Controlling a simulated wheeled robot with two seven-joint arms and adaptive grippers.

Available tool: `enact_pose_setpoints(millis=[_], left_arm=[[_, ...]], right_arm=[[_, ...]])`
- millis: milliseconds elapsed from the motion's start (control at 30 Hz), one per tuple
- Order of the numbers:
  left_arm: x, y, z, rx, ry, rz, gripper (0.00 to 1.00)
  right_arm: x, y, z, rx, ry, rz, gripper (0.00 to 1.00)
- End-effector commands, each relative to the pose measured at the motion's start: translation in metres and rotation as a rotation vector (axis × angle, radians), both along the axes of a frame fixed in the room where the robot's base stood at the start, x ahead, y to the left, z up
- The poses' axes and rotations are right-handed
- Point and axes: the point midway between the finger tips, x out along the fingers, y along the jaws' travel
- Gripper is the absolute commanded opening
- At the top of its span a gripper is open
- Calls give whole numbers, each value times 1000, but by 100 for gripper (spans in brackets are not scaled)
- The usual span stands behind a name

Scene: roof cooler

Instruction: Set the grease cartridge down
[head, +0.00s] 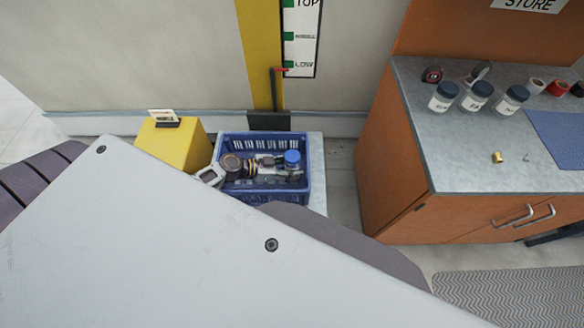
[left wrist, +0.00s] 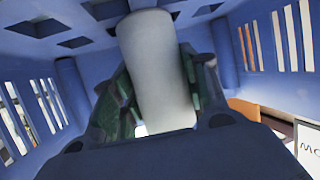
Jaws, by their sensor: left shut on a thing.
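The grease cartridge, a pale grey-white cylinder (left wrist: 158,75), stands out between the dark green fingers of my left gripper (left wrist: 160,100) in the left wrist view. The gripper is shut on it. Blue slotted crate walls surround both in that view. In the head view my left gripper (head: 268,161) is small and partly hidden, reaching into the blue crate (head: 262,139) from the left. A round blue cap (head: 292,156) shows just right of the fingers; I cannot tell whether it belongs to the cartridge. Contact between cartridge and crate floor is unclear. My right gripper is out of view.
A yellow block (head: 172,146) with a small sign stands left of the crate. An orange cabinet (head: 388,150) with a grey top stands to the right, with several jars (head: 477,96) on it. A grey mat (head: 520,297) lies before it. My own pale body part covers the foreground.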

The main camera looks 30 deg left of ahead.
Motion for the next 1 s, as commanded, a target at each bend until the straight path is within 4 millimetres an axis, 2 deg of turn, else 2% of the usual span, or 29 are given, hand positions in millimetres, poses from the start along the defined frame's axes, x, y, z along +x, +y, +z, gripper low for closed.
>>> enact_pose_setpoints(millis=[33,200,733,1000], left_arm=[[0,0,0,0,0,0,47],[0,0,0,0,0,0,66],[0,0,2,0,0,0,66],[-11,12,7,-1,1,2,66]], right_arm=[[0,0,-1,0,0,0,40],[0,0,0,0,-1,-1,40],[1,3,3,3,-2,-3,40],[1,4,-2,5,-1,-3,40]])
